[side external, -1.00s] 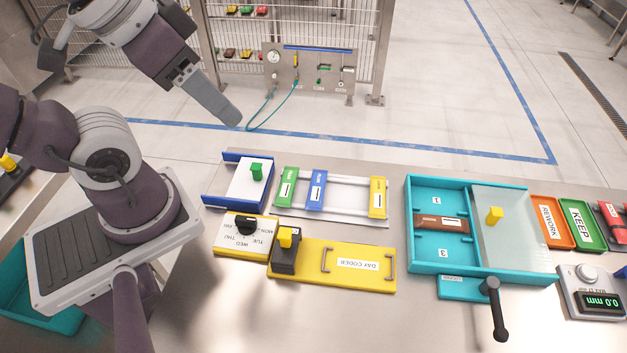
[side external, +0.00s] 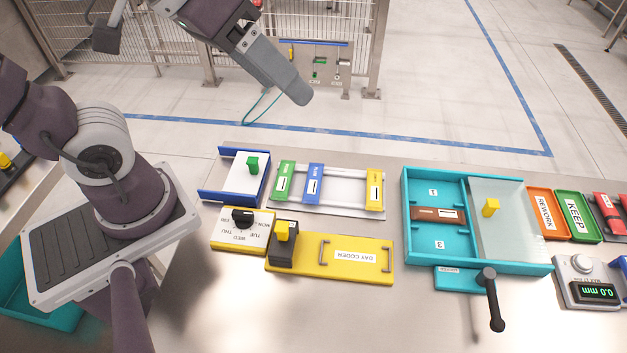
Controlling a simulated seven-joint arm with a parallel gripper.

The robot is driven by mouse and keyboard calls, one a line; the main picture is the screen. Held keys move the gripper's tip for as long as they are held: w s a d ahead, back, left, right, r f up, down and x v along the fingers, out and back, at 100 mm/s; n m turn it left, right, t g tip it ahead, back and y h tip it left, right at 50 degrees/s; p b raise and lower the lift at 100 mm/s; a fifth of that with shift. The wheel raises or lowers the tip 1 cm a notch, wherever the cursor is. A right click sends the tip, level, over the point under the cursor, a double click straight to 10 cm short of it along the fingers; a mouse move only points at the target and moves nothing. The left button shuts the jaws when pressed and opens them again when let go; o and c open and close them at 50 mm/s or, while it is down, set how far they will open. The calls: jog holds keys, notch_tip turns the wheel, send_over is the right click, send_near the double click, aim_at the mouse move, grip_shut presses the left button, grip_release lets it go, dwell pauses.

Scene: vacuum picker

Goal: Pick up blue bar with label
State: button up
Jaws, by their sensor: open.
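A blue bar with a white label (side external: 313,182) lies across two pale rails on a rack (side external: 345,205). A green bar (side external: 284,181) lies to its left and a yellow bar (side external: 375,190) to its right, each with a white label. My gripper (side external: 300,92) is in the upper middle of the view, empty and appearing above and beyond the rack, apart from the bars. Its fingers overlap from this side, so the gap between them is hidden.
Left of the rack is a blue-sided white slide with a green knob (side external: 252,165). In front are a day dial (side external: 240,232) and a yellow day coder plate (side external: 355,270). A teal tray (side external: 408,215) with a brown bar stands right, beside orange and green trays.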

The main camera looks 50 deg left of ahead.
jog(key=w+d+n+t+h, duration=0.2)
jog(key=w+d+n, duration=0.2)
jog(key=w+d, duration=0.8)
jog(key=n+g+y, duration=0.3)
jog(key=n+y, duration=0.5)
jog(key=y, duration=0.4)
send_near(313, 181)
jog(key=w+d, duration=0.4)
jog(key=w, duration=0.1)
jog(key=w+d, duration=0.1)
jog(key=w, duration=0.1)
jog(key=shift+w+d, duration=0.3)
jog(key=shift+d, duration=0.1)
jog(key=s+a+y, duration=0.1)
jog(key=s, duration=0.1)
jog(key=s+a+f+y, duration=0.1)
jog(key=s+a, duration=0.1)
jog(key=s+a+f+n+g+y, duration=0.1)
jog(key=s+a+y, duration=0.1)
jog(key=shift+s, duration=0.1)
jog(key=x, duration=0.6)
jog(key=shift+f, duration=0.5)
grip_shut()
